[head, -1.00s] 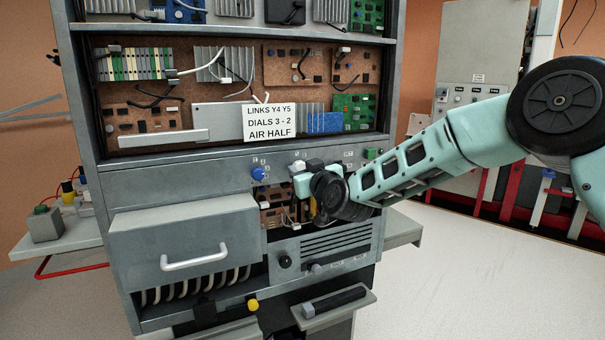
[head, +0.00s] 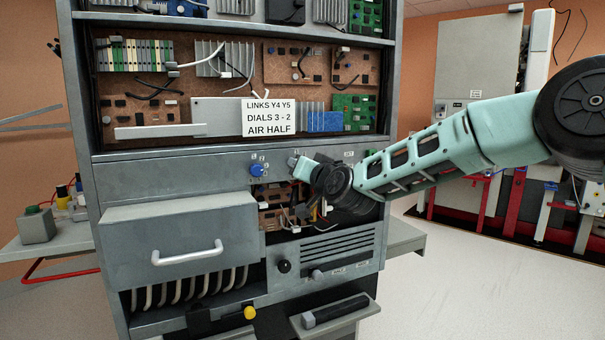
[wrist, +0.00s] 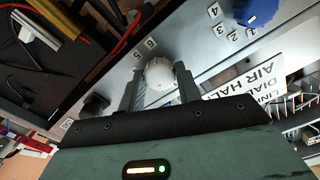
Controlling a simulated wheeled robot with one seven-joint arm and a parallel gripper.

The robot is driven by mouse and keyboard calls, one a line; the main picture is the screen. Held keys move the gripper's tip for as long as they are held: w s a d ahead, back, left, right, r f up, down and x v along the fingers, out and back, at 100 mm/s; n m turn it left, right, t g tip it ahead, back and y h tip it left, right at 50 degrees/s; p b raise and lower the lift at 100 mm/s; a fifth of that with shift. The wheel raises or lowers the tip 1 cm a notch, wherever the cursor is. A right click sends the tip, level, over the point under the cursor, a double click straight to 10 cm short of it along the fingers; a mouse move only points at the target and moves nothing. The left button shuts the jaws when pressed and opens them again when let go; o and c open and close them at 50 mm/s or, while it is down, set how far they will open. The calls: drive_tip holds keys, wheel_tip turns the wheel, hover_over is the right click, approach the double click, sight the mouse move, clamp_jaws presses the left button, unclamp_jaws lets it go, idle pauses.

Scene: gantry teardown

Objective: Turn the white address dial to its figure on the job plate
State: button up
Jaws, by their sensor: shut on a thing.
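The white address dial (wrist: 160,75) sits on the grey front panel, between my two fingers in the wrist view. My gripper (wrist: 159,88) is shut on it. The figures 5 and 6 show on the panel beside the dial; its pointer mark is not clear. In the head view my gripper (head: 300,168) hides the dial. The job plate (head: 268,119) above reads LINKS Y4 Y5, DIALS 3 - 2, AIR HALF. It also shows rotated and partly cut off in the wrist view (wrist: 250,80).
A blue dial (head: 258,170) with figures around it is left of my gripper. An open bay with boards and wires (head: 280,215) lies below. Open floor lies at right.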

idle(0.4)
drive_tip(key=o, duration=1)
drive_tip(key=shift+c, duration=0.2)
drive_tip(key=shift+s, duration=0.1)
drive_tip(key=b+v, duration=0.2)
drive_tip(key=v, duration=1.5)
drive_tip(key=shift+s+b, duration=0.15)
drive_tip(key=shift+b, duration=0.25)
